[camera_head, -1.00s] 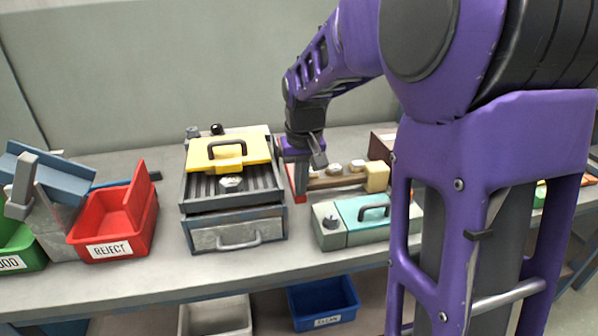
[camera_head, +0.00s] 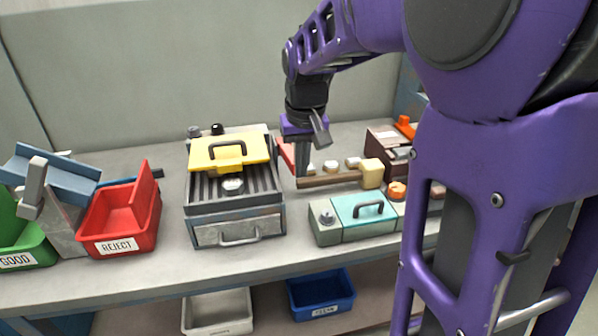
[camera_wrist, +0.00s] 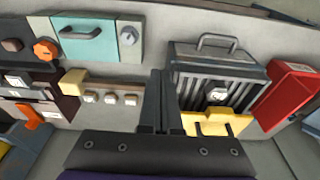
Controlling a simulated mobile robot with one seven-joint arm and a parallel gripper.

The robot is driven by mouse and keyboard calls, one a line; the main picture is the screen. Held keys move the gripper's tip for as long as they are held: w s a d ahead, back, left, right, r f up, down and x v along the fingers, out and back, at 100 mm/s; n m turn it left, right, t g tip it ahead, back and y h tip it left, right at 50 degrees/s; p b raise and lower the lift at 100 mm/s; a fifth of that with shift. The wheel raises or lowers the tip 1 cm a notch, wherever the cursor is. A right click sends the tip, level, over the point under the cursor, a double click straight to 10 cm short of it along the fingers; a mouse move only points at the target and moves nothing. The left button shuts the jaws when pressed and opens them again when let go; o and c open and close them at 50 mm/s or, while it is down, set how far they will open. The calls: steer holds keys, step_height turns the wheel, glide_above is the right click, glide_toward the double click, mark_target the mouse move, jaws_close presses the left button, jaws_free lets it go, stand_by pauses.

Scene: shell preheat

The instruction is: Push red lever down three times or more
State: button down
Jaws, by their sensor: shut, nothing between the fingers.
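The red lever (camera_head: 287,154) shows at the right side of the grill-like machine (camera_head: 236,217), partly hidden behind my gripper. My gripper (camera_head: 302,173) is shut and empty, pointing down just to the right of the machine, in front of the lever. Whether it touches the lever cannot be told. In the wrist view my shut fingers (camera_wrist: 159,80) stand beside the ribbed machine (camera_wrist: 212,88); the lever cannot be made out there. The machine has a yellow lid with a dark handle (camera_head: 228,153) and a pale piece (camera_head: 232,185) on its ribs.
A wooden bar with a tan block (camera_head: 372,173) and several pale pieces lie right of my gripper. A teal-lidded box (camera_head: 362,207) stands in front of them. A red REJECT bin (camera_head: 118,218) and green GOOD bin (camera_head: 22,250) are at left. Bench front is clear.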

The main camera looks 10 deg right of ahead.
steer(key=s+r, duration=0.3)
steer(key=r, duration=0.2)
steer(key=shift+s, duration=0.15)
steer(key=shift+p, duration=0.3)
stand_by(0.3)
